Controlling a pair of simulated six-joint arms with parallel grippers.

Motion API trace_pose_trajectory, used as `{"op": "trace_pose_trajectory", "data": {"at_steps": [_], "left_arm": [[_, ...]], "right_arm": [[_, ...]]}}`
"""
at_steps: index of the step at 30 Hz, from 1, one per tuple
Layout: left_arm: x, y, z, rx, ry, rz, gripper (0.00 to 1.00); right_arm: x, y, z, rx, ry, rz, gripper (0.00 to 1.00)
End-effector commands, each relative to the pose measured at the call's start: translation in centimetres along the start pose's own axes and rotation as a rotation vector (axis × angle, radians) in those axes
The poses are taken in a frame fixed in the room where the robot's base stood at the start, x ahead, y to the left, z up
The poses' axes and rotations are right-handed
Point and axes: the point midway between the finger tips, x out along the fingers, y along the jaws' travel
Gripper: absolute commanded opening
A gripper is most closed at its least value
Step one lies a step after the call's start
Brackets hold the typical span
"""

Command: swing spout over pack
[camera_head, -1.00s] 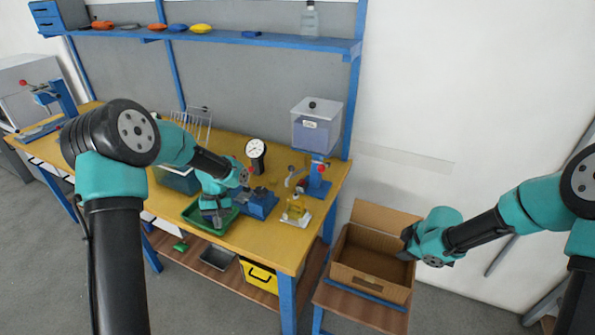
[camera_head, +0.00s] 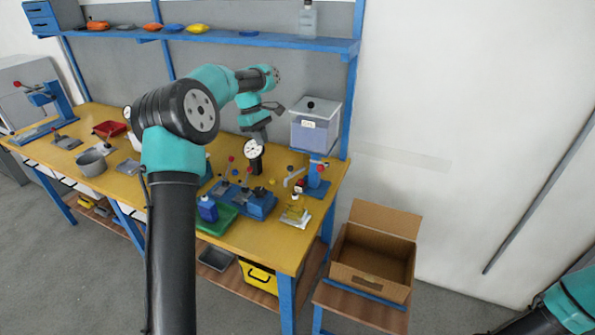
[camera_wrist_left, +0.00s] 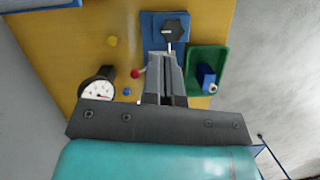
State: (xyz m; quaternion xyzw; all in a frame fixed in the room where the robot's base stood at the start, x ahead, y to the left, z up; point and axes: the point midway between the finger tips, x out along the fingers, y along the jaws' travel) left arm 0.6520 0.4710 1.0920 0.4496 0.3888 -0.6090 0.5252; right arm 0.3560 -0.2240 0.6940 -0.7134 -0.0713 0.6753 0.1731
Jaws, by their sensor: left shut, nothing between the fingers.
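The dispenser is a clear lidded hopper (camera_head: 315,127) on a blue stand at the right end of the bench. A grey spout-like arm (camera_head: 293,177) sticks out to the left below it. A small yellow pack-like item (camera_head: 296,212) sits on a white base in front, and the spout does not appear to be directly over it. My left gripper (camera_head: 259,134) is above the back of the bench, left of the hopper, by the round gauge (camera_head: 253,150). In the left wrist view its fingers (camera_wrist_left: 166,70) are together and empty. My right gripper is out of view.
A blue fixture with levers (camera_head: 258,205) and a green tray (camera_head: 217,222) holding a blue bottle (camera_head: 208,209) stand left of the pack. An open cardboard box (camera_head: 372,283) is at lower right. A blue shelf (camera_head: 230,38) runs overhead.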

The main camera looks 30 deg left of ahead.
Motion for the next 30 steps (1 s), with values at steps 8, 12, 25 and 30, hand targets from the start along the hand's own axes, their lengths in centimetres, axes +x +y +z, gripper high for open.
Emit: {"op": "trace_pose_trajectory", "data": {"at_steps": [8,12,25,30], "left_arm": [[-0.2,0.0,0.0,-0.007,-0.003,0.003,0.00],[-0.1,0.0,0.0,-0.007,-0.003,0.003,0.00],[4.9,0.0,0.0,-0.006,-0.003,0.000,0.00],[7.8,-0.1,0.0,-0.006,-0.003,0.000,0.00]], "right_arm": [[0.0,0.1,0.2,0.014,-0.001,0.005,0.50],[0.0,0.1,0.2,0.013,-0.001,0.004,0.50],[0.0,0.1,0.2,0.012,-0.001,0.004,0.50],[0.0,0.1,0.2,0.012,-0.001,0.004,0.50]]}}
